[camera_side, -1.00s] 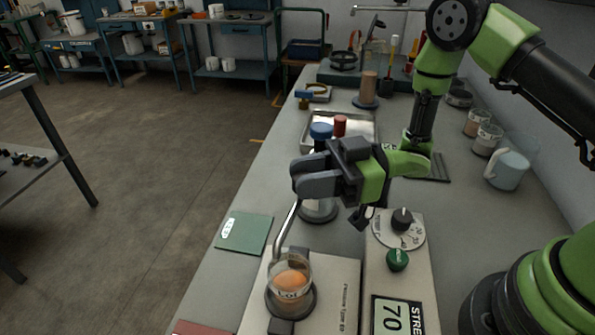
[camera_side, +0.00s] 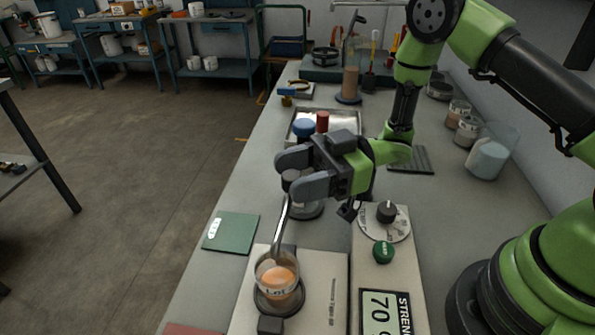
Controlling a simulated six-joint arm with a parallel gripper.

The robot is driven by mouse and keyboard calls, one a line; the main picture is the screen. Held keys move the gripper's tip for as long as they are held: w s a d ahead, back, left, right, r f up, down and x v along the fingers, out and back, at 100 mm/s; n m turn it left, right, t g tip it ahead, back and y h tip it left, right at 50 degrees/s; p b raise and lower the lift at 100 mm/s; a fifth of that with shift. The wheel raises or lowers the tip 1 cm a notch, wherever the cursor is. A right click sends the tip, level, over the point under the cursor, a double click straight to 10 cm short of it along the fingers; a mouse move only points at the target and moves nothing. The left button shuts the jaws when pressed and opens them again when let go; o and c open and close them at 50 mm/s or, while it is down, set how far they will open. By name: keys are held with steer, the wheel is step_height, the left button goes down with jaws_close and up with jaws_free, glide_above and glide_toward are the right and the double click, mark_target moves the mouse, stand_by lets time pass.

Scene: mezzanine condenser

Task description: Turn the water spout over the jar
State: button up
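A bent metal spout (camera_side: 284,225) runs down from below my gripper, and its lower end shows over the mouth of a glass jar (camera_side: 280,282). The jar holds something orange and stands on a dark round base on a pale machine. My gripper (camera_side: 297,175) is in the middle of the view, above the upper end of the spout. Its two fingers stand apart, with a small dark part visible between them. I cannot tell whether either finger touches that part. A blue-capped post (camera_side: 303,129) stands behind the fingers, its lower part mostly hidden.
A control box (camera_side: 387,255) with a black knob, a green button and a "70" label stands right of the machine. A green card (camera_side: 231,232) lies at left. A metal tray (camera_side: 346,123) is behind. Several jars and a jug (camera_side: 493,152) line the right wall.

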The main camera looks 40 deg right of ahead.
steer(key=shift+d, duration=0.15)
step_height(320, 180, up, 7)
steer(key=d, duration=0.2)
steer(key=shift+s+d, duration=0.3)
steer(key=shift+s, duration=0.1)
